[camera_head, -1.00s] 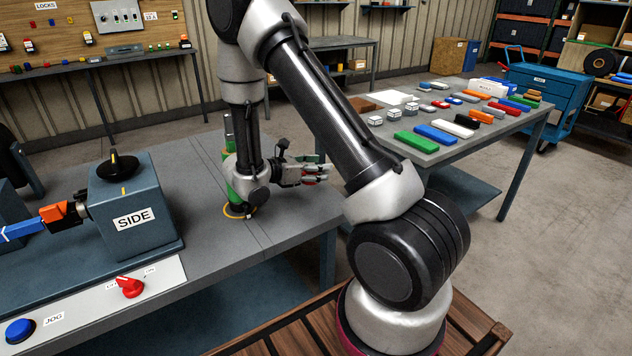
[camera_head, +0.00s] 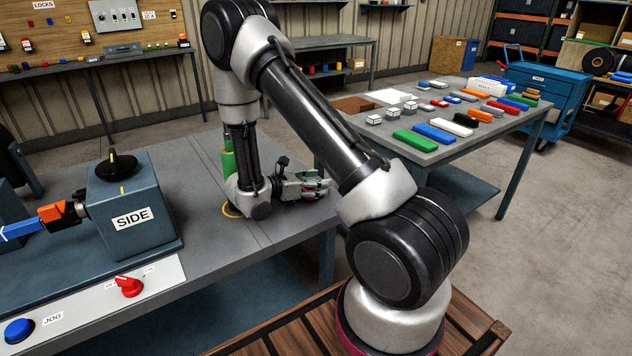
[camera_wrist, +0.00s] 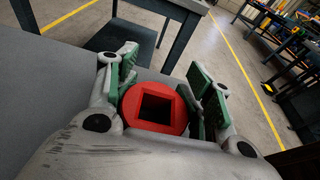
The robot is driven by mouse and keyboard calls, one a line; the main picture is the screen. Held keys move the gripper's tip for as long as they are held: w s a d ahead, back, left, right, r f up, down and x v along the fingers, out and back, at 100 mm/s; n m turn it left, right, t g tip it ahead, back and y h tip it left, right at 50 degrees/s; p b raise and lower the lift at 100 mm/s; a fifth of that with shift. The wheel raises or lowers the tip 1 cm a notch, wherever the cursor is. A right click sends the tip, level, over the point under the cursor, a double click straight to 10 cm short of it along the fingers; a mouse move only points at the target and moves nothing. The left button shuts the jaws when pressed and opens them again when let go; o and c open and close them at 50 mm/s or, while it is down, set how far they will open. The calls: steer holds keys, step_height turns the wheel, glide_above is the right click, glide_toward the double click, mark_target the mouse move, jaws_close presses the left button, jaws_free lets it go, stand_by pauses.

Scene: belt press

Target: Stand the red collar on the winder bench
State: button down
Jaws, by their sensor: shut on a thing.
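The red collar (camera_wrist: 181,112) is a thick ring with a square hole, seen between the green-padded fingers in the wrist view. My gripper (camera_wrist: 160,72) is shut on it, one finger on each side. In the head view my gripper (camera_head: 318,185) is low over the right end of a grey bench (camera_head: 285,225), pointing right. The collar is mostly hidden there by the fingers. I cannot tell whether it touches the bench top. No label shows which bench is the winder bench; the grey bench top (camera_wrist: 45,95) also fills the left of the wrist view.
A blue-grey machine marked SIDE (camera_head: 135,215) stands at left. Another table (camera_head: 420,155) with several coloured blocks stands right. Bench top between machine and wrist is clear.

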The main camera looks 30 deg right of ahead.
steer(key=c, duration=0.5)
jaws_free()
steer(key=shift+f, duration=0.1)
steer(key=shift+c, duration=0.2)
steer(key=shift+a+r, duration=0.55)
steer(key=shift+r, duration=0.2)
steer(key=v, duration=1)
steer(key=shift+a+r, duration=0.15)
steer(key=shift+a, duration=0.05)
steer(key=s+d+r+m+g+y, duration=0.2)
steer(key=s+d+r+m+y, duration=0.15)
steer(key=s+r+m, duration=0.35)
steer(key=s+d+r+m+g+y, duration=0.1)
steer(key=s+d+r+m+y, duration=0.3)
steer(key=r, duration=0.6)
steer(key=s+a+r+m+t+y, duration=0.2)
steer(key=s+r+m+t+y, duration=0.1)
steer(key=s, duration=0.4)
steer(key=s+a+r+m+t+y, duration=0.2)
steer(key=s+r+m+t+y, duration=0.1)
steer(key=s, duration=0.4)
steer(key=shift+s+r+m+t+y, duration=0.2)
steer(key=shift+r+m+t+y, duration=0.3)
steer(key=shift+m+y, duration=0.4)
